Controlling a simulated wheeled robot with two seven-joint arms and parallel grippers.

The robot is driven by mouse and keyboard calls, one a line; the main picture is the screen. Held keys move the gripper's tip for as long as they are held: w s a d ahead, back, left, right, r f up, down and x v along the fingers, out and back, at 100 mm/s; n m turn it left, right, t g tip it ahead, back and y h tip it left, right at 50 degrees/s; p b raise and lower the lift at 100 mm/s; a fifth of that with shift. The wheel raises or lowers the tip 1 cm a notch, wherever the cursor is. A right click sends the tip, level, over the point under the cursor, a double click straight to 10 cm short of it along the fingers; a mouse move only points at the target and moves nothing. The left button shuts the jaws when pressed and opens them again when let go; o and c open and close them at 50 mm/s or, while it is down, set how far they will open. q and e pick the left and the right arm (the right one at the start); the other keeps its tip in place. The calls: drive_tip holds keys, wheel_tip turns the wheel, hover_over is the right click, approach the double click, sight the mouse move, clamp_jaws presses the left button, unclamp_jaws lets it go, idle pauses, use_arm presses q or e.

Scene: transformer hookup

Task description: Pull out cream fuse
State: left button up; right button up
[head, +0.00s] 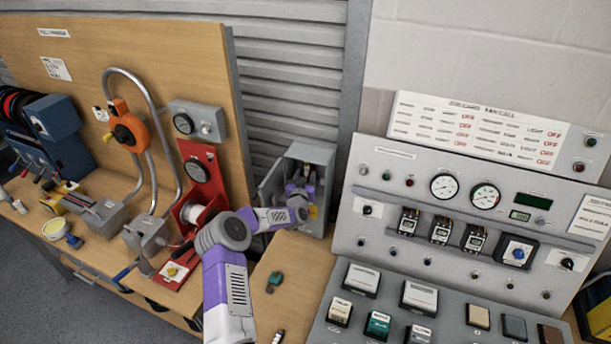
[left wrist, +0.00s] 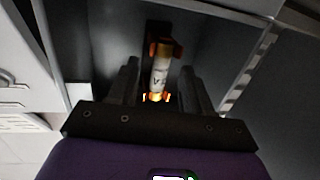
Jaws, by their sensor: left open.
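The cream fuse (left wrist: 161,72) shows in the left wrist view as a pale cylinder with orange-red parts at its ends, inside a grey box. My left gripper (left wrist: 160,88) is open, with one dark finger on each side of the fuse. I cannot tell whether either finger touches it. In the head view my left gripper (head: 301,190) reaches into the open grey fuse box (head: 316,155), and the arm hides the fuse there. My right gripper is not in view.
The control panel (head: 470,205) with gauges and switches stands to the right of the fuse box. A wooden board (head: 140,60) with conduit and an orange device (head: 128,127) stands at left. A small green object (head: 274,281) lies on the bench (head: 305,265).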

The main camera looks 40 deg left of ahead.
use_arm(q)
drive_tip(key=shift+w+a+f, duration=0.1)
drive_tip(key=shift+w+a, duration=0.1)
drive_tip(key=shift+w, duration=0.1)
clamp_jaws()
idle(0.5)
